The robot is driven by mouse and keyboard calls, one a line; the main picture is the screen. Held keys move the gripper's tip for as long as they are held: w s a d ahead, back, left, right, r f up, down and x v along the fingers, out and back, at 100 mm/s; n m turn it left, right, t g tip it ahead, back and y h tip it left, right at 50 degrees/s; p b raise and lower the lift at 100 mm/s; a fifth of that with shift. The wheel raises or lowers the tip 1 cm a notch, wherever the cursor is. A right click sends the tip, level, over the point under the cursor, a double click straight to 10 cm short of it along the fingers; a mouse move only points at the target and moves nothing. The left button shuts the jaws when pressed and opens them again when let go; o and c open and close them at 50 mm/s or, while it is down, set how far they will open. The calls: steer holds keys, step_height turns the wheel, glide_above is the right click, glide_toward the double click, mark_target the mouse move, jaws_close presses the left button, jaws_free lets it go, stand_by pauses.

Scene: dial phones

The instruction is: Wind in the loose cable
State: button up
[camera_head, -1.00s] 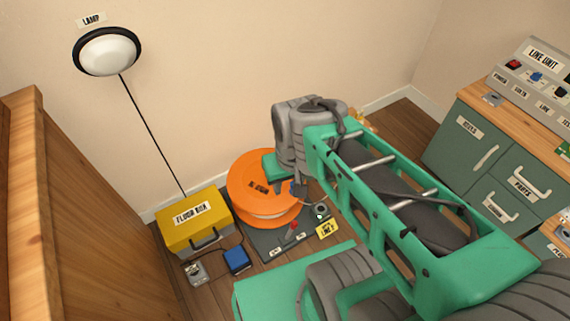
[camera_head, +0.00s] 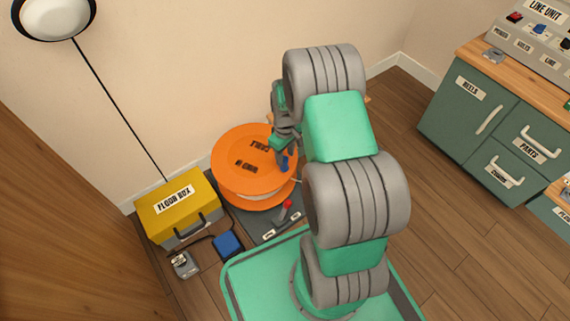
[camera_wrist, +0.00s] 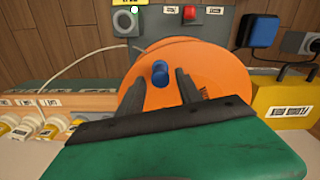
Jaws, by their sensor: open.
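The orange reel (camera_head: 228,163) stands on a grey base (camera_head: 258,228); it fills the middle of the wrist view (camera_wrist: 222,78). A blue knob (camera_wrist: 160,72) sticks up from its face and shows small in the head view (camera_head: 284,162). My gripper (camera_wrist: 158,82) is open, its dark fingers on either side of the knob; I cannot tell whether they touch it. In the head view my gripper (camera_head: 282,150) is over the reel's right side, partly behind my arm. A pale cable (camera_wrist: 85,62) runs from the reel to the left in the wrist view.
A yellow floor box (camera_head: 178,208) stands left of the reel, with a blue block (camera_head: 228,244) in front. A red lever (camera_head: 287,204) stands on the base. A green cabinet (camera_head: 470,120) is at right. Floor (camera_head: 445,235) between my base and the cabinet is clear.

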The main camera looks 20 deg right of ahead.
mark_target(285, 159)
step_height(285, 159, down, 4)
steer(key=shift+f+b, duration=0.1)
steer(key=shift+b, duration=0.65)
steer(key=shift+c, duration=0.3)
jaws_close()
stand_by(0.4)
